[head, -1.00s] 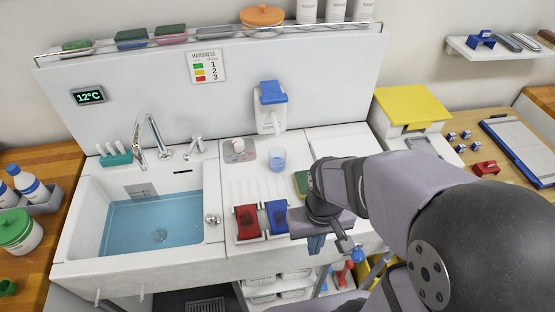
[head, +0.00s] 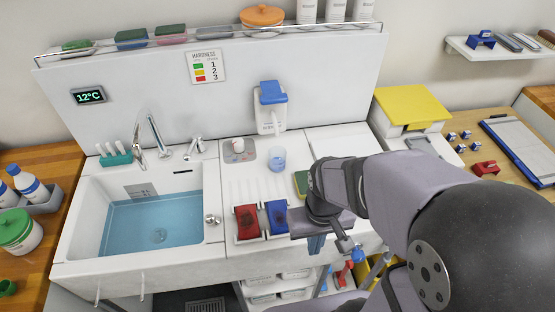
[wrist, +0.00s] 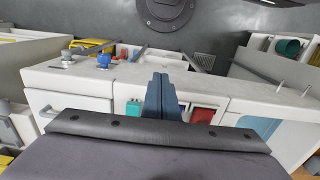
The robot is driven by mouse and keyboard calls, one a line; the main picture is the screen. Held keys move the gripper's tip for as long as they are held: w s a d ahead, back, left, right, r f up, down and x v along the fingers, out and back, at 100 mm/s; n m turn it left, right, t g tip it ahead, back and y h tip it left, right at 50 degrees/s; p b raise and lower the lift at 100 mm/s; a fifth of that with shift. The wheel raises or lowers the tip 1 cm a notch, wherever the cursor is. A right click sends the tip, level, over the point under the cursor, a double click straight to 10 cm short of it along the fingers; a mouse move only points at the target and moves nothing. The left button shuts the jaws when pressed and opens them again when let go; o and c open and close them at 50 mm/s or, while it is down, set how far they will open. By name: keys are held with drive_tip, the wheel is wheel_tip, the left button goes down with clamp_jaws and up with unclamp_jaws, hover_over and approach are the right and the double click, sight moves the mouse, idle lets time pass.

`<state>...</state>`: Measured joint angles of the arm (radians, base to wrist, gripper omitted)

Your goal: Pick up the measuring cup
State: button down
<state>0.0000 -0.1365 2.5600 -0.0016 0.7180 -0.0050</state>
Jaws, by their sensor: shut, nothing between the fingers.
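A clear, bluish cup (head: 277,158), which looks like the measuring cup, stands upright on the white worktop in the head view, right of a small grey tray. I cannot make it out in the wrist view. My gripper (head: 316,243) is at the worktop's front edge, nearer the camera and to the right of the cup, well apart from it. Its blue fingers also show in the wrist view (wrist: 160,85), pressed together with nothing between them.
A red bin (head: 247,222) and a blue bin (head: 277,216) stand just left of my gripper. A green-topped pad (head: 301,183) lies beside my wrist. The sink (head: 75,220) holds water at the left.

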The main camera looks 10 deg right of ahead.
drive_tip(key=c, duration=0.8)
unclamp_jaws()
